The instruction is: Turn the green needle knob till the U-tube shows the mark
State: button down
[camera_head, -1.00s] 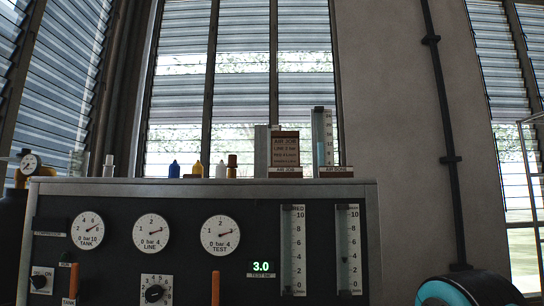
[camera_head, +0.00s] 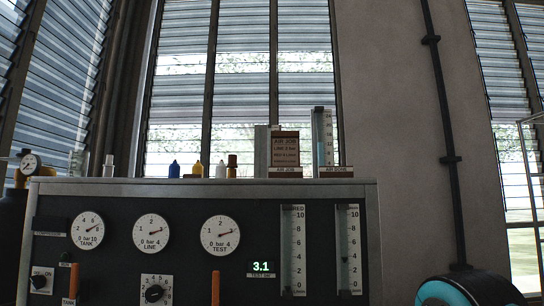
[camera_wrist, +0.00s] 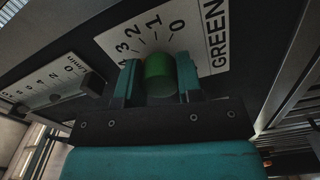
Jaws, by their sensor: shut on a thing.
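The green needle knob (camera_wrist: 160,76) shows in the wrist view on a white scale plate marked GREEN (camera_wrist: 208,30). My gripper (camera_wrist: 158,84) is shut on the knob, with one teal jaw on each side of it. The knob's pointer is too hidden to read. In the head view, the U-tube (camera_head: 322,138) stands on top of the panel at the right, a clear tube with a scale and pale blue liquid in it. The mark on it is too small to make out. My gripper and the green knob are out of the head view.
The dark panel (camera_head: 110,262) carries the TANK (camera_head: 88,231), LINE (camera_head: 151,233) and TEST (camera_head: 220,235) dials. A green display (camera_head: 261,267) reads 3.1. Two flow tubes (camera_head: 293,250) (camera_head: 347,250) are at its right. A job card (camera_head: 285,150) and small bottles stand on top.

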jog(key=shift+f, duration=0.1)
jog(key=c, duration=0.7)
grip_release()
jog(key=shift+s, duration=0.1)
jog(key=s+b, duration=0.4)
jog(key=s, duration=0.3)
jog(key=s+b, duration=0.8)
jog(key=s, duration=0.9)
jog(key=shift+s, duration=0.15)
